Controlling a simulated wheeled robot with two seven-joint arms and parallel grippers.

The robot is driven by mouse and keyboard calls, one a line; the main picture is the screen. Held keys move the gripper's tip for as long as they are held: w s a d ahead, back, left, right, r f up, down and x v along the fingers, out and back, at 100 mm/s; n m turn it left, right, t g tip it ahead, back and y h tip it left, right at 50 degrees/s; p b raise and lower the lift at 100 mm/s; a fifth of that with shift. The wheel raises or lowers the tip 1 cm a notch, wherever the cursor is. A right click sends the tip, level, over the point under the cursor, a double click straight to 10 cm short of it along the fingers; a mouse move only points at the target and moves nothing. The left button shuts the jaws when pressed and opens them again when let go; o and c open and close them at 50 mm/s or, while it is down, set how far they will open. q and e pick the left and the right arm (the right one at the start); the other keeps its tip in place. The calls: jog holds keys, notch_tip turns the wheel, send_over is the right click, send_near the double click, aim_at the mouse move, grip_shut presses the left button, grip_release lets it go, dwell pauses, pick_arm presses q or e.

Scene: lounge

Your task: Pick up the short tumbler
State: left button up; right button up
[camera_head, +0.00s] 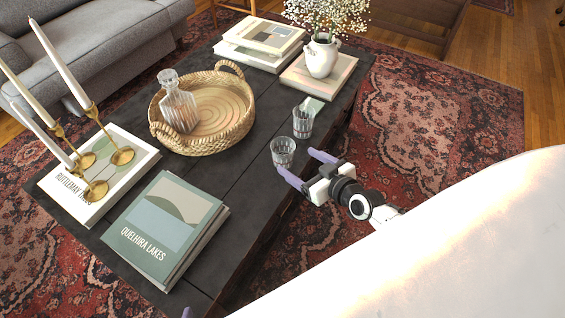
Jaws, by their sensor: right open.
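Two clear ribbed glass tumblers stand upright near the right edge of the dark coffee table. The nearer tumbler (283,152) looks slightly shorter and wider than the farther tumbler (303,122), which stands just behind it to the right. My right gripper (295,161) is open and empty, with its two purple fingers pointing at the nearer tumbler. The tumbler is just beyond the fingertips; I cannot tell whether they touch it. A purple tip, apparently of my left gripper (187,312), shows at the bottom edge; the rest is out of frame.
The coffee table (258,195) holds a woven tray (243,128) with a glass decanter (178,103), books (165,228), brass candlesticks (122,156) and a white flower vase (321,58). A patterned rug (440,120) surrounds it. A sofa (105,35) stands at the upper left.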

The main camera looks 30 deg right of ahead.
aim_at(277, 148)
jog(key=b+x, duration=0.3)
jog(key=x, duration=0.6)
jog(key=shift+w, duration=0.1)
jog(key=c, duration=1.2)
jog(key=shift+r, duration=0.15)
jog(key=shift+c, duration=0.7)
